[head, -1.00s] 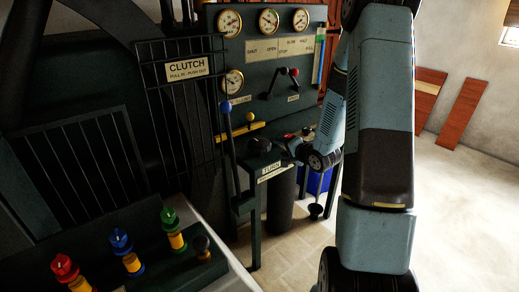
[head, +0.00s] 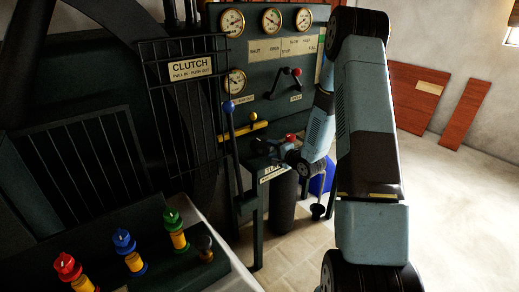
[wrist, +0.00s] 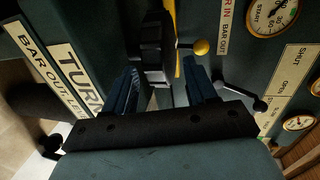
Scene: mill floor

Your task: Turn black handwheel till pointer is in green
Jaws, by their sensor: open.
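The black handwheel (head: 259,145) sits on the small shelf of the dark green panel, low at the centre of the head view. In the wrist view the handwheel (wrist: 152,45) is a dark, lobed knob just ahead of and partly between my fingers. My gripper (wrist: 162,85) is open, with one blue finger on each side, the left one closer to the wheel. I cannot tell whether either finger touches it. In the head view my gripper (head: 279,149) is beside the wheel. Several round gauges, such as the top middle one (head: 272,20), show; their pointers are too small to read surely.
A yellow bar (head: 245,130) and a blue-knobbed lever (head: 229,107) stand left of the wheel. A red-knobbed lever (head: 297,72) is above. The yellow ball (wrist: 201,47) is close to my right finger. Red, blue and green knobs are at front left. Open floor lies right.

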